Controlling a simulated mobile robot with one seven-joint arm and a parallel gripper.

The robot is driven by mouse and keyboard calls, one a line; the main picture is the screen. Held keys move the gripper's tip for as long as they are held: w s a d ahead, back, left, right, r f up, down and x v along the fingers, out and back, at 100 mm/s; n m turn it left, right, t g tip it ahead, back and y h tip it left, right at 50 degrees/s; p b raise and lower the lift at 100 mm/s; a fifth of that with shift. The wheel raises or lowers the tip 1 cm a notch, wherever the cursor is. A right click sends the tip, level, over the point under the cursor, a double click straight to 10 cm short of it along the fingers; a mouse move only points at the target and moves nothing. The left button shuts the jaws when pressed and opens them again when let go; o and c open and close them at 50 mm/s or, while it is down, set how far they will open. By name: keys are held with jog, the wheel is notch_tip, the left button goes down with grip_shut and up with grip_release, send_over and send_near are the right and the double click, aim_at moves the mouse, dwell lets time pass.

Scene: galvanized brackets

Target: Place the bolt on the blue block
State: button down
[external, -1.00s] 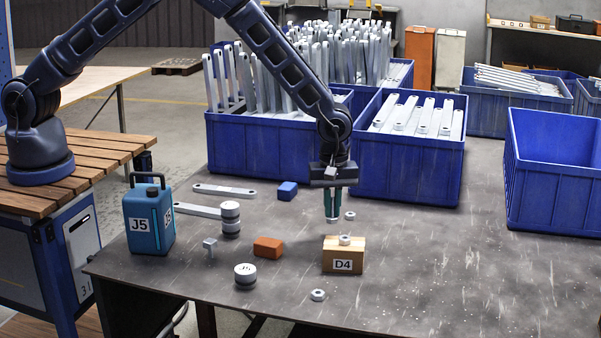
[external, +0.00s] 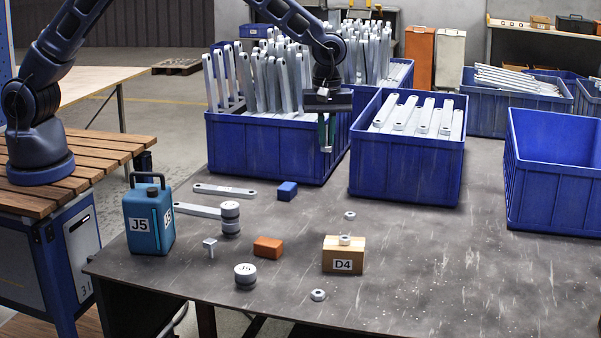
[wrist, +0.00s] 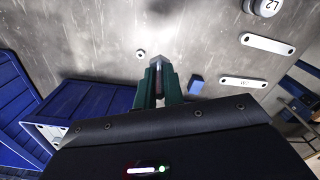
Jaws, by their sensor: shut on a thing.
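The blue block (external: 287,191) lies on the table in front of the left blue crate; in the wrist view it (wrist: 196,86) is to the right of my fingers. My gripper (external: 326,147) is high above the table, in front of that crate, to the right of the block and not over it. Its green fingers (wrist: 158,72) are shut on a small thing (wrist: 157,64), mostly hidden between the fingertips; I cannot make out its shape. A small grey bolt-like piece (external: 210,246), with a wide top and thin stem, stands on the table at left.
A wooden D4 block (external: 343,262) carries a grey nut (external: 345,240). Other nuts (external: 349,216) (external: 318,295), an orange block (external: 268,247), grey discs (external: 245,274), flat brackets (external: 224,190) and a teal J5 canister (external: 150,225) surround it. Blue crates (external: 405,170) line the back.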

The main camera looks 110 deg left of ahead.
notch_tip(320, 180, up, 3)
jog(key=m, duration=0.1)
send_over(287, 185)
notch_tip(287, 185, down, 20)
jog(key=shift+w+d+f, duration=0.1)
jog(key=shift+f, duration=0.1)
jog(key=c, duration=1.5)
grip_release()
